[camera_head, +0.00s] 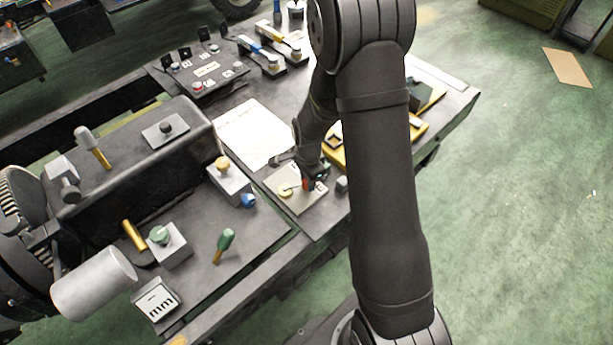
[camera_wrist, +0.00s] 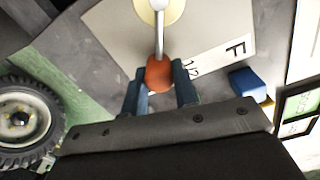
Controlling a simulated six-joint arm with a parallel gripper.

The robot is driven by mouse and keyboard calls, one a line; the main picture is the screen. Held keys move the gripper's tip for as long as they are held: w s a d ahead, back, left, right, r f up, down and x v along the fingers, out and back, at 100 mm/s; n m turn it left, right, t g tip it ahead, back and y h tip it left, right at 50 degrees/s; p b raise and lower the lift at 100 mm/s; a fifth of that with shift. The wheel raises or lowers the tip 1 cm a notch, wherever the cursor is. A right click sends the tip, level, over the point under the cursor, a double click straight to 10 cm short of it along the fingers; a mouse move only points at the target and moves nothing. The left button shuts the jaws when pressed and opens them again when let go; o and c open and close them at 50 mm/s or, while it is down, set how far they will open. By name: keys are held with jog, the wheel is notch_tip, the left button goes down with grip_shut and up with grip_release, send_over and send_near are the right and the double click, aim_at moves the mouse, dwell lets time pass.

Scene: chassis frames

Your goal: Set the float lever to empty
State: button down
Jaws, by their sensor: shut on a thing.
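The float lever is a thin metal rod (camera_wrist: 159,38) with an orange knob (camera_wrist: 158,73) on its end and a pale round hub (camera_head: 285,190) at its pivot. It is mounted on a light grey plate (camera_head: 297,206). In the wrist view the plate (camera_wrist: 115,28) shows "F" at its right corner and "1/2" just right of the knob; no empty mark is visible. My gripper (camera_head: 308,183) is down at the plate. In the wrist view my gripper's (camera_wrist: 160,88) blue-grey fingers are shut on the orange knob, which lies beside the "1/2" mark.
A blue knob (camera_head: 248,200) on a grey block stands left of the plate. A white sheet (camera_head: 250,135) lies behind it. A yellow frame (camera_head: 338,157) is close to the right of my forearm. A small grey cube (camera_head: 342,185) sits right of my gripper.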

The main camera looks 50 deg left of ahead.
jog(key=shift+s+d+m, duration=0.1)
jog(key=shift+d+m, duration=0.1)
jog(key=shift+m, duration=0.1)
jog(key=c, duration=1.1)
grip_release()
jog(key=shift+c, duration=0.2)
jog(key=shift+r, duration=0.15)
notch_tip(320, 180, up, 17)
notch_tip(320, 180, down, 17)
jog(key=shift+f, duration=0.15)
dwell(0.4)
dwell(0.3)
